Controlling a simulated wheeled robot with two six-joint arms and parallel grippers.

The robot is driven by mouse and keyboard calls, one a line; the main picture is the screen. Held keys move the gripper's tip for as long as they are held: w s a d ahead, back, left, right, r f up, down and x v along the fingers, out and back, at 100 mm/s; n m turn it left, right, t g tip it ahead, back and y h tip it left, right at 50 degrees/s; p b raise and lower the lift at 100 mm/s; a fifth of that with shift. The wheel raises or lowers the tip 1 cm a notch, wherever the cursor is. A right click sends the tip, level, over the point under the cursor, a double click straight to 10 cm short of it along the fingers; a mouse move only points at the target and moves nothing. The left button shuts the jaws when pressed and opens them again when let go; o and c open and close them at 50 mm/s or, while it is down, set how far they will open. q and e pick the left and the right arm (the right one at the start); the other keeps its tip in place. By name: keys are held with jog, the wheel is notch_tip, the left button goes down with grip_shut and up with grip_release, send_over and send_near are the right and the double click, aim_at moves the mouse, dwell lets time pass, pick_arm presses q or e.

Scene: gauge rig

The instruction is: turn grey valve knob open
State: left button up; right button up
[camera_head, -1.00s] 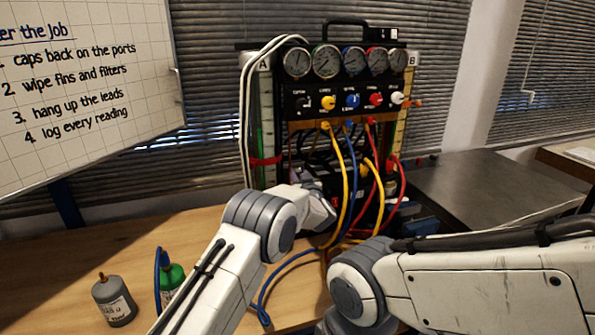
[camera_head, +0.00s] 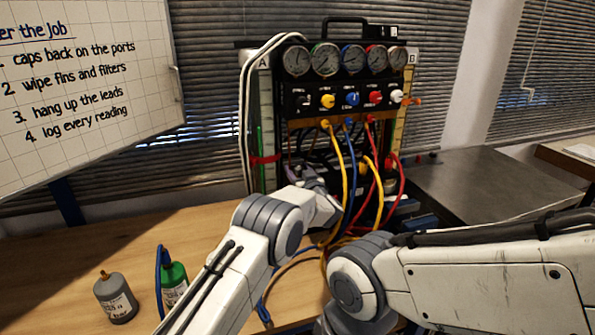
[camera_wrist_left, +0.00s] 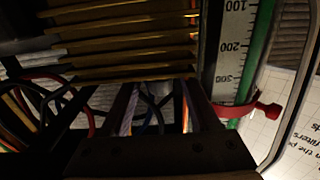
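On the black gauge panel, a pale grey-white knob (camera_head: 397,97) sits at the right end of the knob row. A dark knob (camera_head: 303,101) sits at the left end; its shade is hard to tell. My left gripper (camera_head: 313,178) is low in front of the rig, below the knob row and apart from it, partly hidden by my wrist. In the left wrist view its two dark fingers (camera_wrist_left: 163,105) stand apart with cables showing between them; I see nothing held. My right arm crosses the lower right; its gripper is out of view.
Yellow, blue and red hoses (camera_head: 350,180) hang from the panel beside my left gripper. A red clamp (camera_wrist_left: 269,109) is on the scale column at right in the wrist view. A grey bottle (camera_head: 115,298) and a green bottle (camera_head: 174,284) stand on the wooden table (camera_head: 150,240).

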pick_arm(q)
jog(key=shift+s, duration=0.1)
jog(key=b+v, duration=0.2)
jog(key=v, duration=0.8)
pick_arm(e)
jog(key=shift+f, duration=0.95)
pick_arm(q)
jog(key=shift+s+d, duration=0.1)
jog(key=shift+s, duration=0.05)
